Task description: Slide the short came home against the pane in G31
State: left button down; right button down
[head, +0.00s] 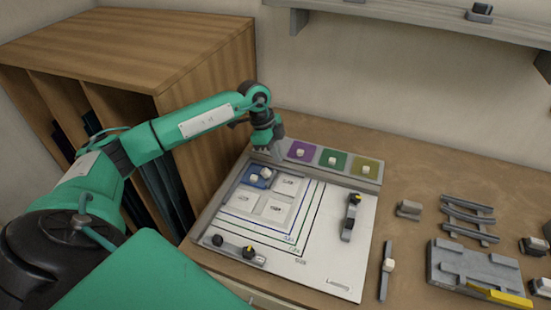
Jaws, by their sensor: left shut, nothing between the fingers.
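My left gripper (266,150) is shut and empty, low over the back left corner of the white board (334,262), by the back rail. The labels are too small to read, so I cannot tell which place is G31. I cannot pick out the short came for certain; a narrow grey bar with a pale knob (386,272) lies right of the board. My right gripper is out of view.
Purple, green and yellow panes (368,168) stand in a rack behind the board. Clamp-like bars with knobs lie at the board's front left (235,249) and right (349,216). A slatted rack (469,217) and a grey fixture (472,266) stand right. A wooden cabinet (215,85) flanks the left.

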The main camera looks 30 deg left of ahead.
aim_at(268, 175)
pick_arm(q)
jog(key=p+x, duration=0.1)
jog(key=x, duration=0.3)
jog(key=p+x, duration=0.2)
jog(key=x, duration=0.2)
jog(key=shift+d+f, duration=0.25)
jog(key=shift+d, duration=0.05)
jog(key=a, duration=0.1)
jog(key=a+p, duration=0.1)
jog(key=shift+s+a+r, duration=0.1)
jog(key=shift+s+a, duration=0.2)
jog(key=shift+a, duration=0.05)
jog(key=shift+s+a+p, duration=0.25)
jog(key=shift+a+p, duration=0.15)
jog(key=shift+a, duration=0.3)
jog(key=shift+w, duration=0.1)
